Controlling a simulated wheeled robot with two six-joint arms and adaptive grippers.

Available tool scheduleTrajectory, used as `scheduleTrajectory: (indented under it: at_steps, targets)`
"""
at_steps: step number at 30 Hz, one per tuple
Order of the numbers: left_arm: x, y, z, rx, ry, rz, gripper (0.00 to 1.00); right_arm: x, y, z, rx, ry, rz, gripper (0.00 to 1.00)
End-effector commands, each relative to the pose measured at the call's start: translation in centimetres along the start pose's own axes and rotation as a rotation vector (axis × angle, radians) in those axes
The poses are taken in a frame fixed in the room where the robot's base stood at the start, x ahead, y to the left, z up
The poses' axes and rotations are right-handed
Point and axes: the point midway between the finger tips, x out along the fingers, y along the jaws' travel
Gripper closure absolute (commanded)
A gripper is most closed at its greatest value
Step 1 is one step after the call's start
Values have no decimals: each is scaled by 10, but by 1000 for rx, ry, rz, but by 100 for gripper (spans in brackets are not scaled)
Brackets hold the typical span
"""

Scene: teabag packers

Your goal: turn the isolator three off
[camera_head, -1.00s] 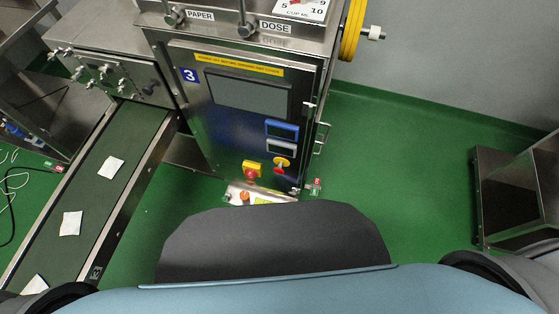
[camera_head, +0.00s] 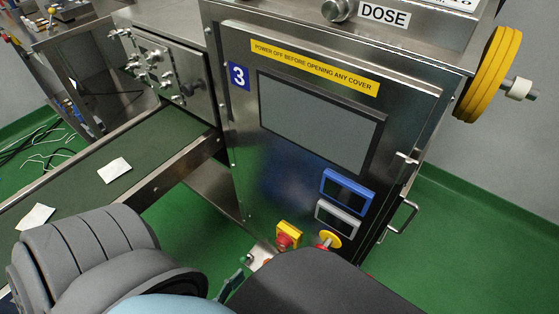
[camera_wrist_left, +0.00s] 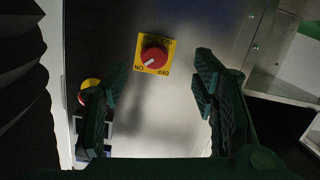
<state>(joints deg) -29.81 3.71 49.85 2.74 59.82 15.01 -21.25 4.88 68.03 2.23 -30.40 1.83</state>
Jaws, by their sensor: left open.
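Isolator three is a red rotary knob on a square yellow plate, low on the front of the machine marked 3, in the head view (camera_head: 288,235). In the left wrist view the isolator (camera_wrist_left: 153,54) lies upside down, just beyond and between the fingertips, apart from them. Its white mark points toward the word ON. My left gripper (camera_wrist_left: 160,82) is open and empty, facing the panel. In the head view only a dark green piece of my left gripper (camera_head: 232,284) shows, below the isolator; my arm hides the rest. My right gripper is not in view.
A red button on a round yellow plate (camera_head: 328,240) is close beside the isolator. Blue (camera_head: 347,191) and grey (camera_head: 338,216) framed switches sit above it. A door handle (camera_head: 405,216) sticks out at right. A conveyor (camera_head: 150,150) with white teabags runs at left.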

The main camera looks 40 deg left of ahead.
Motion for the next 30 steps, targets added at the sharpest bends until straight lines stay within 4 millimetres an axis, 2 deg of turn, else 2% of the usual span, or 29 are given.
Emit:
scheduleTrajectory:
  at_steps: [1, 4, 7, 11, 18, 21, 25, 30]
  targets:
    - [1, -2, 10, -16, 67, 16, 46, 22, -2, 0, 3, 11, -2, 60]
    - [-2, 2, -4, -37, 154, 39, 46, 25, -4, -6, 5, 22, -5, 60]
    - [6, 4, -14, -42, 177, 44, 46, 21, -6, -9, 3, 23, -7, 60]
    - [34, 6, -21, -41, 178, 43, 46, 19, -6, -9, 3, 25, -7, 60]
    - [102, 7, -31, -40, 176, 42, 46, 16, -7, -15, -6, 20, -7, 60]
    - [122, 8, -34, -40, 174, 41, 46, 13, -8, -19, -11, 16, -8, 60]
    - [135, 8, -37, -40, 172, 41, 46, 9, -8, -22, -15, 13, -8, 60]
    - [137, 9, -37, -40, 171, 40, 46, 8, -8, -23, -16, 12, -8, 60]
